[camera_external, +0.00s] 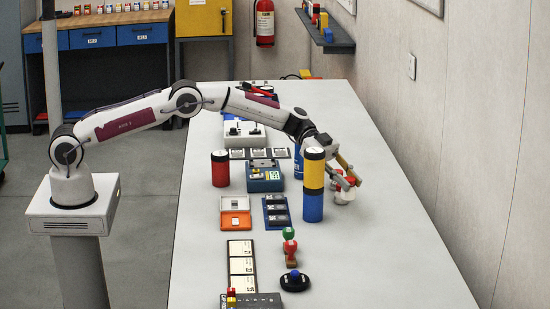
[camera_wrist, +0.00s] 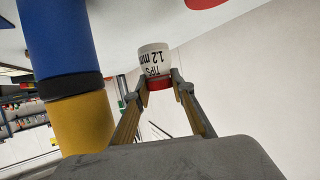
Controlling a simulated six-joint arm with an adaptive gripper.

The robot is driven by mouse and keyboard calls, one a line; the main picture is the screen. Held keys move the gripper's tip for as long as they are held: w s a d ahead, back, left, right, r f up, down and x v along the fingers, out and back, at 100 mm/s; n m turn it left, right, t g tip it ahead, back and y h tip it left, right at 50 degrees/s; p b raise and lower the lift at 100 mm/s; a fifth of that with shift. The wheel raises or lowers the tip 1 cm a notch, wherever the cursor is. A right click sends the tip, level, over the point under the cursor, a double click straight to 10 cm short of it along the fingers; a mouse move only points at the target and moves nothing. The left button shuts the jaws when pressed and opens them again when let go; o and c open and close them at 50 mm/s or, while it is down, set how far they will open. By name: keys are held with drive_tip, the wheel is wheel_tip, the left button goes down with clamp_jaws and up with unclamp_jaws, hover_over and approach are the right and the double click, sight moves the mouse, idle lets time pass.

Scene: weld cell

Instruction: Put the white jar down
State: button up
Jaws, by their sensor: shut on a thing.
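My gripper (camera_external: 347,182) is partly hidden there behind the yellow canister (camera_external: 314,174).
The yellow canister stands on a blue canister (camera_external: 313,207), close to the left of my gripper. A red canister (camera_external: 220,170), an orange tray (camera_external: 235,219), red-green stamps (camera_external: 289,246) and a black-blue round item (camera_external: 294,281) are further left or nearer. The table's right side is clear.

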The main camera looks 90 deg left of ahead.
sight(347, 198)
drive_tip(key=shift+f, duration=1)
drive_tip(key=shift+f, duration=1.9)
drive_tip(key=shift+f, duration=0.15)
drive_tip(key=o, duration=1.1)
drive_tip(key=shift+o, duration=0.2)
drive_tip(key=shift+s+a+r, duration=0.25)
drive_tip(key=shift+a+r, duration=0.1)
drive_tip(key=shift+a, duration=0.1)
drive_tip(key=v, duration=1.1)
